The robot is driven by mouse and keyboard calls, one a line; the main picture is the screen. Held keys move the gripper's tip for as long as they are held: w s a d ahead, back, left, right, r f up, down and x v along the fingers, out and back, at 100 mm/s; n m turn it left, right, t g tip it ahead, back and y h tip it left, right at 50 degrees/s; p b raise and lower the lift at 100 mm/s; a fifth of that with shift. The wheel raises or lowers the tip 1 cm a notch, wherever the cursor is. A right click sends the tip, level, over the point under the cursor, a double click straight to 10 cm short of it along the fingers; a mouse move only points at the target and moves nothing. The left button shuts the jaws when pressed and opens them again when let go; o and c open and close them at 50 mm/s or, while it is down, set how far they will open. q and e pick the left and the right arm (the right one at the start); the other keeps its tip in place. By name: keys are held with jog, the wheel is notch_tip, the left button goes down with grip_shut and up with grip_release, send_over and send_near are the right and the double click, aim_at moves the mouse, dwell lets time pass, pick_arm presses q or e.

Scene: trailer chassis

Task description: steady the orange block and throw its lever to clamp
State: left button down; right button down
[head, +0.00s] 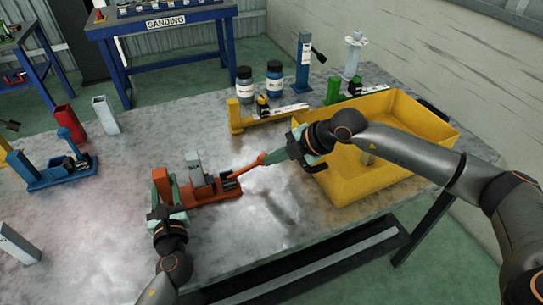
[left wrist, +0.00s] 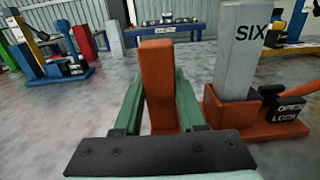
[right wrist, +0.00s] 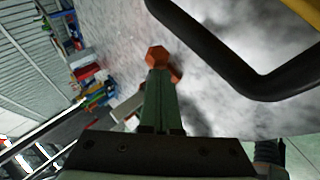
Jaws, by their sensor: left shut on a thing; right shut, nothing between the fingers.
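The orange block (head: 215,195) sits on the metal table, with an upright orange post at its left end and a grey piece marked SIX (left wrist: 236,50) standing in it. My left gripper (head: 163,182) is shut on the orange post (left wrist: 160,85), one green finger on each side. The orange lever (head: 243,171) reaches out from the block's right end, beside a black OPEN/LOCK label (left wrist: 290,112). My right gripper (head: 268,158) is shut and empty, its fingertips at the lever's outer end. The lever's knob (right wrist: 158,57) shows just beyond those fingertips; whether they touch is unclear.
A yellow bin (head: 340,185) with a black handle stands close on the right, under my right arm. A blue block (head: 60,172) and a red holder (head: 64,118) are on the left. A yellow block (head: 236,118) and two jars stand behind.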

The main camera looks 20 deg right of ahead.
jog(key=shift+r, duration=0.1)
jog(key=s+a+v, duration=0.1)
jog(key=a+v, duration=0.1)
jog(key=v, duration=1.2)
jog(key=shift+r, duration=0.35)
pick_arm(q)
jog(key=shift+c, duration=0.8)
grip_release()
